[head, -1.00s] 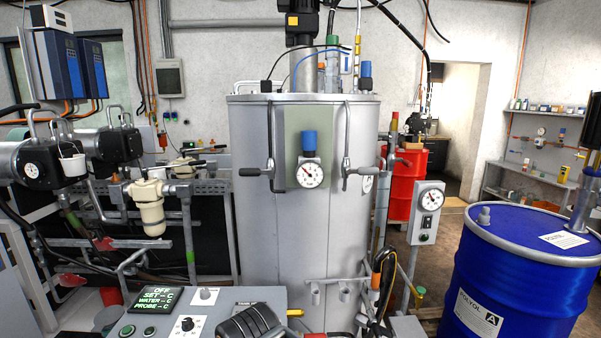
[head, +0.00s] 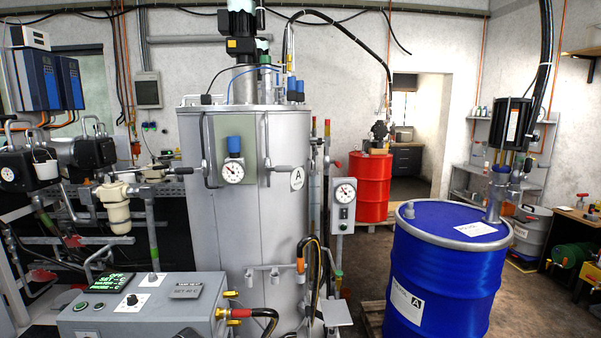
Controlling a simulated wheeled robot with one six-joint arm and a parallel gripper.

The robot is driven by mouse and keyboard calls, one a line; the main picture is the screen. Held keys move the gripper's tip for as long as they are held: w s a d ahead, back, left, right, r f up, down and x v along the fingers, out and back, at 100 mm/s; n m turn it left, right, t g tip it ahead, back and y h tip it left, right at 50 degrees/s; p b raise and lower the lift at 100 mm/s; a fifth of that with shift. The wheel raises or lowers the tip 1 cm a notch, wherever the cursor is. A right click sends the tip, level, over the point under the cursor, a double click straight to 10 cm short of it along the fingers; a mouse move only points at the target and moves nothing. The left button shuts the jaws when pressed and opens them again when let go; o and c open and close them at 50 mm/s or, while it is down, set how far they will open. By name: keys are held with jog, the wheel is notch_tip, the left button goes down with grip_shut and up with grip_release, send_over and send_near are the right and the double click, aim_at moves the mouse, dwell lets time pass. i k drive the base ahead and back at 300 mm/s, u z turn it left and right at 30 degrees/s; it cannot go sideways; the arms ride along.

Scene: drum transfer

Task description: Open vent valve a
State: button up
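A blue-capped gauge (head: 233,170) is on the tank's front. My gripper cannot be made out; only a dark sliver shows at the bottom edge.
A grey control box (head: 140,305) stands in front of the tank. A blue drum (head: 445,265) with a pump (head: 510,130) is at right, with a red drum (head: 370,187) behind. A gauge post (head: 343,205) stands between tank and blue drum.

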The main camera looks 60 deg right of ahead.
aim_at(278, 168)
jog(key=z, duration=1.3)
